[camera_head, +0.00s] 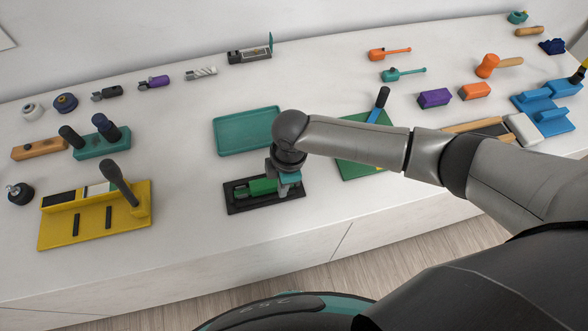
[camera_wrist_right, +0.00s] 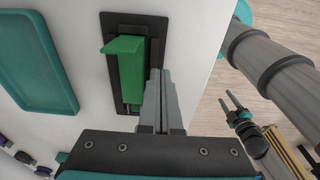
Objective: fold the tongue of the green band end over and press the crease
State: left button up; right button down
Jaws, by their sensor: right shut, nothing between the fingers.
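The green band end (camera_head: 262,187) lies in a black holder (camera_head: 236,208) near the table's front edge. In the right wrist view its tongue (camera_wrist_right: 122,58) is a wide flap that looks raised above the black holder (camera_wrist_right: 113,20), with a bent edge at its upper end. My right gripper (camera_wrist_right: 158,75) is shut and empty, its fingertips just beside the tongue; I cannot tell whether they touch. In the head view the gripper (camera_head: 282,192) points down at the right end of the band and hides part of it. My left gripper is not in the head view.
A teal tray (camera_head: 218,148) lies just behind the holder. A yellow stand (camera_head: 60,238) is to the left, and a green board (camera_head: 352,170) lies to the right under my arm. Several tools line the back. Bare table lies between the yellow stand and the holder.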

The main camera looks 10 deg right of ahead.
jog(key=shift+a+f+b, duration=0.15)
jog(key=shift+f+b, duration=0.85)
jog(key=shift+f, duration=0.45)
dwell(0.6)
jog(key=shift+s, duration=0.1)
dwell(0.4)
jog(key=r+p, duration=0.5)
jog(key=shift+d, duration=0.25)
notch_tip(320, 180, up, 2)
jog(key=shift+d, duration=0.15)
dwell(0.4)
